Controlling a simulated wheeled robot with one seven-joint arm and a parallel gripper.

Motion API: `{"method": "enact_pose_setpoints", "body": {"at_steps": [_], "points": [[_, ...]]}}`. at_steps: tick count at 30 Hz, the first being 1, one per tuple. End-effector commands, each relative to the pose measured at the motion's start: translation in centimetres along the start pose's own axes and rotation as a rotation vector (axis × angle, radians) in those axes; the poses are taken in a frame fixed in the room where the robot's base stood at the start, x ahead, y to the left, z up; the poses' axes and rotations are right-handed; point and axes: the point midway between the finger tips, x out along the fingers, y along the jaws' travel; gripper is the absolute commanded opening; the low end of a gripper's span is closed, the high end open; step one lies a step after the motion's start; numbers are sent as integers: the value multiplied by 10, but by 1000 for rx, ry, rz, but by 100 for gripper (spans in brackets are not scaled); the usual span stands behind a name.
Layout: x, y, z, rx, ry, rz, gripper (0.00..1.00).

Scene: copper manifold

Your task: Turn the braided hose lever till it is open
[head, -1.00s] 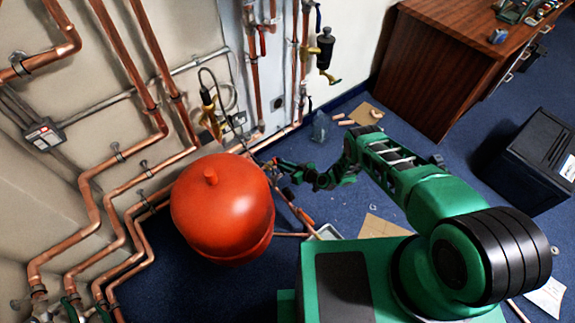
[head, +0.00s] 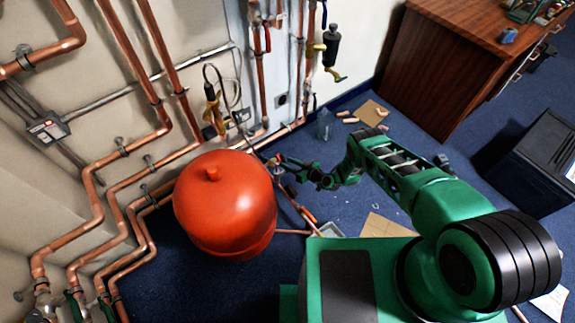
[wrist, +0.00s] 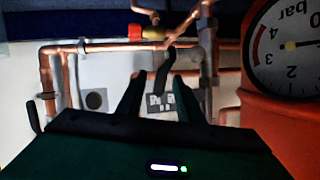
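My gripper (head: 276,163) is low behind the red vessel in the head view, its fingertips small and partly lost among pipework. In the wrist view my gripper (wrist: 160,80) has its two dark fingers apart, with a gap between them. A slim, curved black lever (wrist: 166,68) shows in that gap, near the fingertips. I cannot tell whether they touch it, or whether it is the braided hose lever. A brass valve with a red part (wrist: 137,33) lies beyond it. In the head view, a looped hose (head: 213,75) hangs by a brass fitting (head: 213,112) on the wall.
The red vessel (head: 222,205) stands close left of my gripper; its pressure gauge (wrist: 288,45) is at the right in the wrist view. Copper pipes (head: 142,165) run along the wall. A wooden desk (head: 440,75) and black box (head: 535,165) stand right.

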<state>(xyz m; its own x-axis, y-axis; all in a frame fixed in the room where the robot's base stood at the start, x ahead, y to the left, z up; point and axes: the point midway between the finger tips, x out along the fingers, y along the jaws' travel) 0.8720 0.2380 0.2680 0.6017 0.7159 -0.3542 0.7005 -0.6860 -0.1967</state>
Motion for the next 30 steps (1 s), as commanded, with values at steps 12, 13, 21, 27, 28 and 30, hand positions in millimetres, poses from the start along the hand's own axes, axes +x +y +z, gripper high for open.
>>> {"method": "enact_pose_setpoints", "body": {"at_steps": [12, 13, 21, 27, 28, 30], "points": [[-40, 0, 1, 2, -3, 0, 33], [-46, 0, 0, 2, -3, 1, 33], [-91, 1, 2, 2, -3, 1, 33], [-106, 0, 2, 1, -2, 1, 33], [-107, 0, 2, 1, -2, 1, 33], [-108, 0, 2, 1, -1, 0, 33]]}}
